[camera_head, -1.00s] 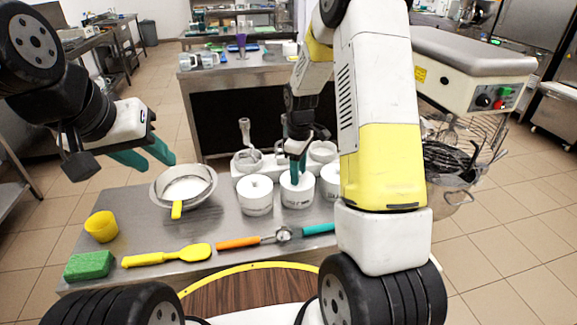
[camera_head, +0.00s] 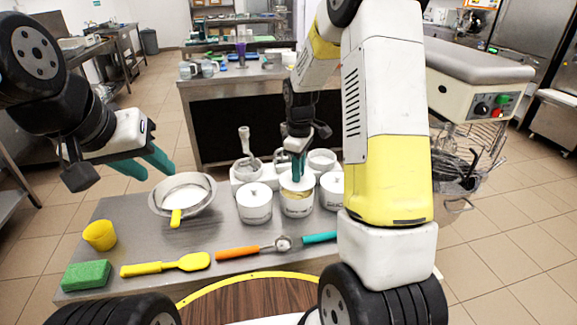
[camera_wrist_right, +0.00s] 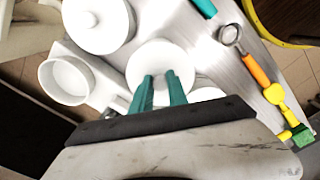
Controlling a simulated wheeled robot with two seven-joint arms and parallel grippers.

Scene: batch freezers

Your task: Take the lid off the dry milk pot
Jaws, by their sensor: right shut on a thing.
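Three white pots stand in a row on the steel table. The middle pot (camera_head: 297,204) has yellowish contents showing under its raised lid (camera_head: 290,183); I cannot read its label clearly. My right gripper (camera_head: 298,168) is shut on that lid's knob and holds the lid just above the pot. In the right wrist view the lid (camera_wrist_right: 160,60) lies between and beyond the teal fingertips (camera_wrist_right: 160,82) and hides the pot below. The left pot (camera_head: 254,205) and right pot (camera_head: 332,190) have their lids on. My left gripper (camera_head: 154,167) is open and empty, above the table's left side.
A metal bowl (camera_head: 197,208) of white powder stands left of the pots. A white holder (camera_head: 243,176) with small bowls is behind them. In front lie a yellow spatula (camera_head: 165,265), an orange-handled scoop (camera_head: 240,252), a green sponge (camera_head: 87,275) and a yellow cup (camera_head: 100,236).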

